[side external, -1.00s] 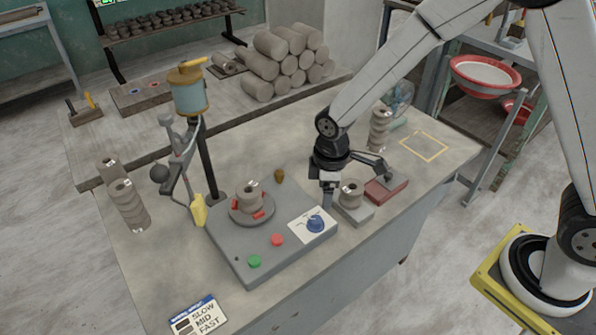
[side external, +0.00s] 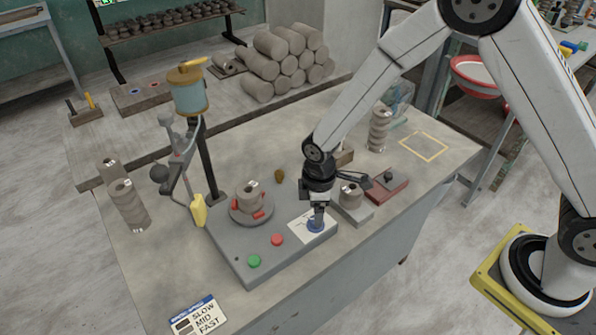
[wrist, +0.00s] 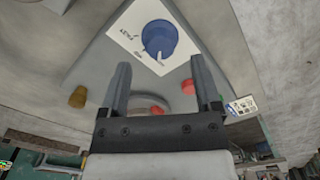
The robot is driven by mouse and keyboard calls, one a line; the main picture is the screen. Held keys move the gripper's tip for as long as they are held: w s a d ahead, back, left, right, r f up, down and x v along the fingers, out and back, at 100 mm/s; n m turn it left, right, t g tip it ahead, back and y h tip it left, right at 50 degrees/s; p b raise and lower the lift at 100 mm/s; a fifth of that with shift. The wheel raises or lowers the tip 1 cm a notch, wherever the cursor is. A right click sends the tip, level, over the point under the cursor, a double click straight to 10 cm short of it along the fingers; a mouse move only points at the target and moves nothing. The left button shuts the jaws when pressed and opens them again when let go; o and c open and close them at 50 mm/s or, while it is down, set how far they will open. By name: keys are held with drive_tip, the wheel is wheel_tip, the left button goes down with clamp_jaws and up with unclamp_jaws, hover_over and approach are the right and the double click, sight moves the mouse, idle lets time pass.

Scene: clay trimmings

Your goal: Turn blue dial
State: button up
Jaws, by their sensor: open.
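The blue dial (side external: 316,226) sits on a white labelled plate (side external: 303,234) at the right corner of the grey wheel base (side external: 240,262). My gripper (side external: 318,215) points down at the dial in the side view and partly hides it. I cannot tell from the side view whether a finger touches the dial.
A grey block with a clay piece (side external: 350,195) stands close right of my gripper, beside a dark red box (side external: 387,186). The front right table is clear.

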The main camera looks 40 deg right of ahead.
drive_tip(key=shift+f, duration=1.95)
clamp_jaws()
